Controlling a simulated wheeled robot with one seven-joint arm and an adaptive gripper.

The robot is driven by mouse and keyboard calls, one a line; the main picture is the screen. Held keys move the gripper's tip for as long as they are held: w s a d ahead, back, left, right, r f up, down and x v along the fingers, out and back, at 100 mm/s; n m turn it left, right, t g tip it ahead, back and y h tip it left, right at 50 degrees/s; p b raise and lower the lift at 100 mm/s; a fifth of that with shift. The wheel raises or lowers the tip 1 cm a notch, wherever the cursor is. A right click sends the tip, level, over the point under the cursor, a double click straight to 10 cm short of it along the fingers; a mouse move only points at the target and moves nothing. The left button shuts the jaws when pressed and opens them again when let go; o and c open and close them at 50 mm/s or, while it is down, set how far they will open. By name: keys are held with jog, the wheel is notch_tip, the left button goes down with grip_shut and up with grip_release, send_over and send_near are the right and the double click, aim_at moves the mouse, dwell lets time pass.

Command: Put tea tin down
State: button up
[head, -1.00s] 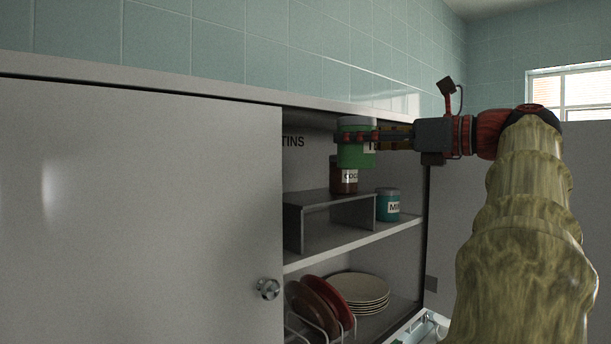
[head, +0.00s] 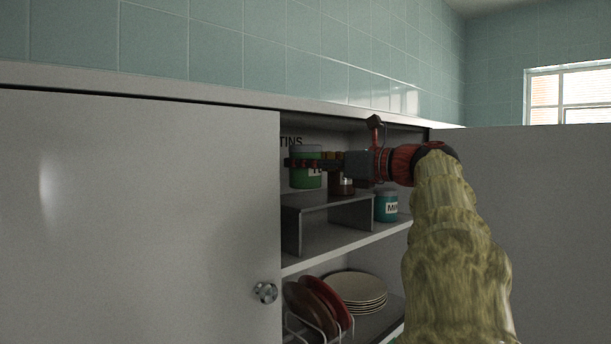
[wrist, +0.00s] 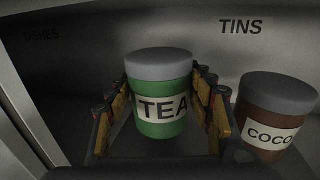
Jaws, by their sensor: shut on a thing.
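The green tea tin (wrist: 160,118) with a grey lid and a TEA label is upright between the fingers of my gripper (wrist: 163,105) in the wrist view. My gripper (head: 305,163) is shut on it. In the head view the tea tin (head: 306,181) is inside the cupboard, over the left part of the grey riser shelf (head: 318,201). I cannot tell whether its base touches the riser. The brown cocoa tin (wrist: 274,122) stands just right of it; in the head view the cocoa tin (head: 342,187) is partly hidden by my gripper.
A blue-green tin (head: 386,206) stands right of the riser on the same shelf (head: 350,243). Below are stacked plates (head: 355,290) and a plate rack (head: 318,325). The closed door (head: 140,200) bounds the left. A TINS label (wrist: 240,26) marks the back wall.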

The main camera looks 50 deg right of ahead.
aim_at(306, 175)
jog(key=shift+w+f, duration=0.15)
jog(key=shift+f, duration=0.55)
jog(key=shift+w+f, duration=0.1)
jog(key=shift+f, duration=0.55)
jog(key=shift+f, duration=0.1)
jog(key=o, duration=1.3)
jog(key=shift+o, duration=0.3)
jog(key=shift+s, duration=0.15)
jog(key=s+d+b, duration=0.1)
jog(key=s, duration=1)
jog(key=shift+s+b, duration=0.35)
jog(key=shift+s, duration=0.05)
